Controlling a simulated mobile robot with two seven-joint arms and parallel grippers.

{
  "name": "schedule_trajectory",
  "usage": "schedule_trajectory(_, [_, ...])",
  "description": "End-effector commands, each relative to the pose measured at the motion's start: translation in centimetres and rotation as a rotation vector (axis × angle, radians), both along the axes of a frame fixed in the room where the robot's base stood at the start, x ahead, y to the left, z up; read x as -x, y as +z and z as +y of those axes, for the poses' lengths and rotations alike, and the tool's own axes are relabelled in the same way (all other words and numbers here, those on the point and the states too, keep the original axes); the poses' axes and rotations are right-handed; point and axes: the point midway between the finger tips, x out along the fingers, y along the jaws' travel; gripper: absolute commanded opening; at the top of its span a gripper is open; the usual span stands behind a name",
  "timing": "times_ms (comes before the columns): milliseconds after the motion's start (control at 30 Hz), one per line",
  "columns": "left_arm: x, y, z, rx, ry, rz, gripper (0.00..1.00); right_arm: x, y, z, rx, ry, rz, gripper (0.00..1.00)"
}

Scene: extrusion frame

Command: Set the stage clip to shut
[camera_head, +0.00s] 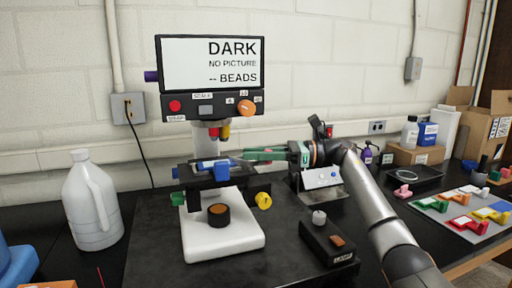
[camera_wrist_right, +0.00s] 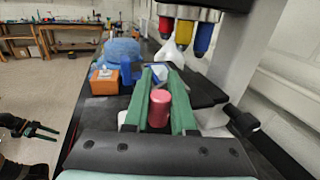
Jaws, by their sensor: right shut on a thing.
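The microscope's stage (camera_head: 190,182) carries a pale blue slide-like piece (camera_head: 207,163) and a darker blue part (camera_head: 221,172). The blue part also shows in the right wrist view (camera_wrist_right: 131,70). My right gripper (camera_head: 240,157) reaches over the stage from the right. In the right wrist view its green fingers are closed on a pink cylinder (camera_wrist_right: 160,108), which stands between them. I cannot tell whether this cylinder belongs to the stage clip, or whether the clip is open or shut. My left gripper (camera_wrist_right: 40,130) shows small at the left, fingers apart and empty.
The screen (camera_head: 210,63) reads DARK, NO PICTURE, -- BEADS. Coloured objectives (camera_wrist_right: 184,32) hang close above the right gripper. A yellow knob (camera_head: 263,200), a lamp box (camera_head: 328,242) and a white jug (camera_head: 92,205) stand around. Coloured clips lie on a mat (camera_head: 455,215) at right.

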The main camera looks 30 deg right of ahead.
Motion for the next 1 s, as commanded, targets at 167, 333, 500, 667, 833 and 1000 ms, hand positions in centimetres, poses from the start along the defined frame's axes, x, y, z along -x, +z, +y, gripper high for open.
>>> schedule_trajectory(167, [-0.1,1.3,-0.2,0.003,-0.002,-0.004,0.50,-0.1,0.2,0.1,0.001,0.063,0.003,0.00])
schedule_trajectory(333, [-0.4,1.9,-0.3,0.004,-0.003,-0.009,0.50,-0.2,0.1,0.1,0.001,0.103,0.002,0.00])
schedule_trajectory(500, [-0.5,2.1,-0.3,0.004,-0.004,-0.011,0.50,-0.2,-0.1,0.1,0.002,0.122,0.002,0.00])
schedule_trajectory(667, [-0.5,2.2,-0.3,0.004,-0.005,-0.010,0.50,-0.2,-0.2,0.1,0.003,0.127,0.003,0.00])
schedule_trajectory(833, [-0.5,2.1,-0.3,0.005,-0.005,-0.010,0.50,-0.2,-0.2,0.1,0.004,0.127,0.003,0.00])
schedule_trajectory(1000, [-0.5,2.1,-0.4,0.005,-0.005,-0.009,0.50,-0.2,-0.2,0.1,0.003,0.127,0.004,0.30])
